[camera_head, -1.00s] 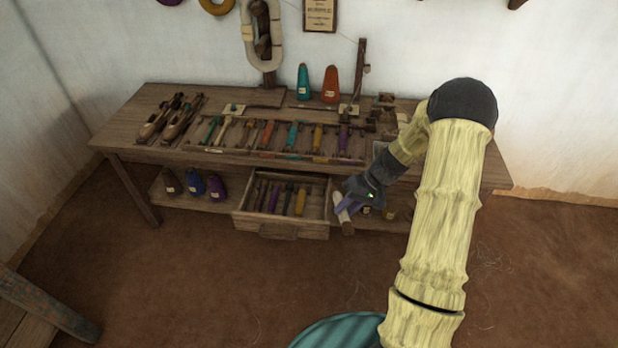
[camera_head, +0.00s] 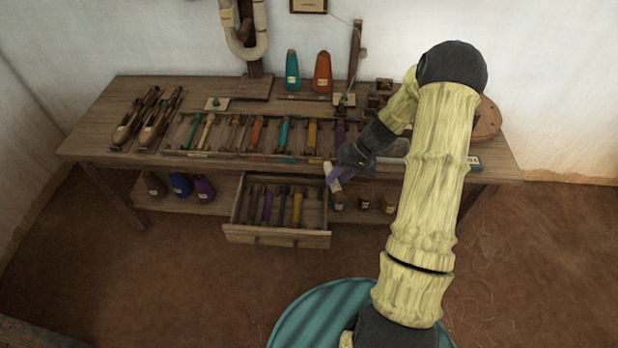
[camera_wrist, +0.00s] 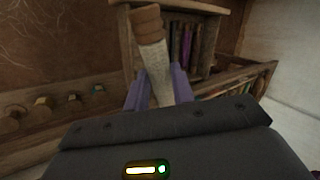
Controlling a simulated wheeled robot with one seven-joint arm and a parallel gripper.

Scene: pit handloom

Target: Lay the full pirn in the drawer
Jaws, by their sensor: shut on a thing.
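My gripper (camera_head: 341,173) has purple fingers and is shut on a pirn (camera_head: 328,169) wound with cream-white thread. In the wrist view the pirn (camera_wrist: 153,60) stands between the fingers (camera_wrist: 158,90), its ringed brown wooden butt pointing away from the gripper. The open drawer (camera_head: 277,238) juts out below the bench top and holds several pirns, purple, yellow and dark, lying side by side. My gripper is at the drawer's right end, near bench-top height. In the wrist view the drawer (camera_wrist: 223,10) is beyond the pirn. The pirn's inner end is hidden by the fingers.
The bench (camera_head: 100,145) carries a rack (camera_head: 235,153) of coloured pirns, shuttles (camera_head: 135,118) at left and two cones (camera_head: 322,72) at the back. Its lower shelf (camera_head: 221,205) holds bottle-shaped cones at left and small pots at right. The floor in front is clear.

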